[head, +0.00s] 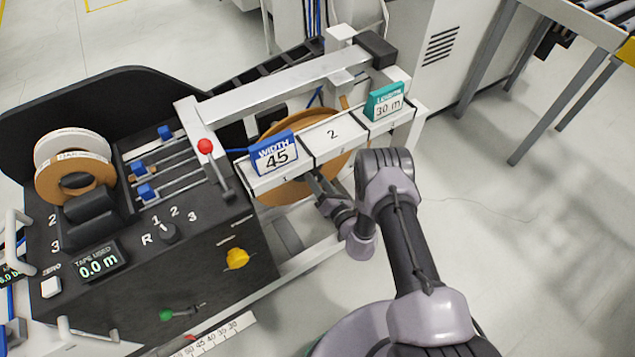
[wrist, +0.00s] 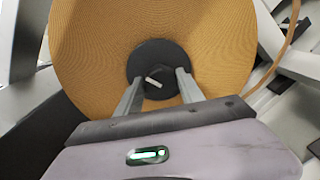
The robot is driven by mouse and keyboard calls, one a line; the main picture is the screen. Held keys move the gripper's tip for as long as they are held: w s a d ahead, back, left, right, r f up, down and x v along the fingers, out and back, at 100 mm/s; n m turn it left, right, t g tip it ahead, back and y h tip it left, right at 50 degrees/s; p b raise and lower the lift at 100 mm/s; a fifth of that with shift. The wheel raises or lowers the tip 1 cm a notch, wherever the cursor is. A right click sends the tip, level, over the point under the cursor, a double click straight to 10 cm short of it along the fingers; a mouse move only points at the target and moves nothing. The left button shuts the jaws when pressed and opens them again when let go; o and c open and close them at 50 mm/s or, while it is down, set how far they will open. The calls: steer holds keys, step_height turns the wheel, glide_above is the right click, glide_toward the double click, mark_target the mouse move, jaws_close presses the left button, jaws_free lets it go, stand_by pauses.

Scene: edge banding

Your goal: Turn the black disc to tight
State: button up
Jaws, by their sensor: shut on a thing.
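The black disc (wrist: 158,58) sits at the middle of a large orange-brown roll (wrist: 85,50) in the wrist view. A short white mark shows on the disc's face, slightly tilted. My gripper (wrist: 159,80) is shut on the disc, with one finger at its left side and one at its right. In the head view my gripper (head: 318,188) reaches in under the numbered shelf, in front of the orange-brown roll (head: 330,166). The disc is hidden in the head view. No tight or loose lettering is readable.
Above the roll, the shelf (head: 333,136) holds a blue "WIDTH 45" sign (head: 273,153) and a teal "30 m" sign (head: 385,101). To the left is a black machine panel (head: 205,255) with a selector knob (head: 168,234) and a yellow knob (head: 237,258). Open floor lies to the right.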

steer(key=shift+m, duration=0.4)
steer(key=o, duration=1.4)
steer(key=shift+s, duration=0.1)
steer(key=p+v, duration=0.6)
steer(key=v, duration=1.1)
steer(key=shift+s+d+p, duration=0.1)
steer(key=shift+p, duration=0.2)
